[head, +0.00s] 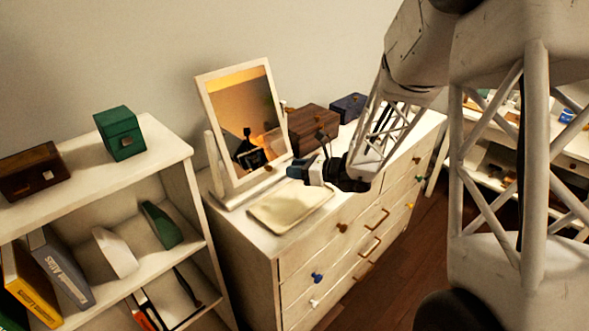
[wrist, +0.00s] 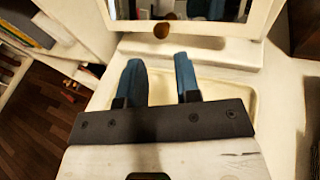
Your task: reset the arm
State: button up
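My gripper (head: 305,171) is above the top of the white dresser (head: 262,236), in front of the tilted mirror (head: 243,118). In the wrist view, the two blue fingers of my gripper (wrist: 161,82) stand apart with nothing between them. The gripper is open and empty. Below it on the dresser lies a shallow cream tray (head: 290,207), which also shows behind the fingers in the wrist view (wrist: 225,88). The tray looks empty where it shows. My arm comes in from the right.
A brown wooden box (head: 313,127) and a dark blue box (head: 349,107) stand right of the mirror, close to my arm. A white shelf (head: 75,186) at left holds a green box (head: 120,134), a dark brown box (head: 32,170) and books. Another white desk (head: 500,178) stands at right.

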jog(key=shift+r, duration=0.1)
jog(key=s+d+r+n+g+h, duration=0.25)
jog(key=s+r+n, duration=0.3)
jog(key=s, duration=0.45)
jog(key=s+d+r+n+g+h, duration=0.1)
jog(key=s+r+n+g+h, duration=0.2)
jog(key=s+n, duration=0.45)
jog(key=s+d+r+n+h, duration=0.2)
jog(key=s+d+n+h, duration=0.1)
jog(key=s+d, duration=0.2)
jog(key=s+d+r+n+t+h, duration=0.1)
jog(key=s+d+r+n+h, duration=0.1)
jog(key=s, duration=0.7)
jog(key=s+d+r+n+t+h, duration=0.1)
jog(key=s+d+r+n+h, duration=0.1)
jog(key=s+d+n+h, duration=0.2)
jog(key=s+d+n, duration=0.1)
jog(key=s+d, duration=0.2)
jog(key=shift+s+d+r, duration=0.25)
jog(key=shift+s+d, duration=0.05)
jog(key=shift+s, duration=0.1)
jog(key=shift+o, duration=0.2)
dwell(1.4)
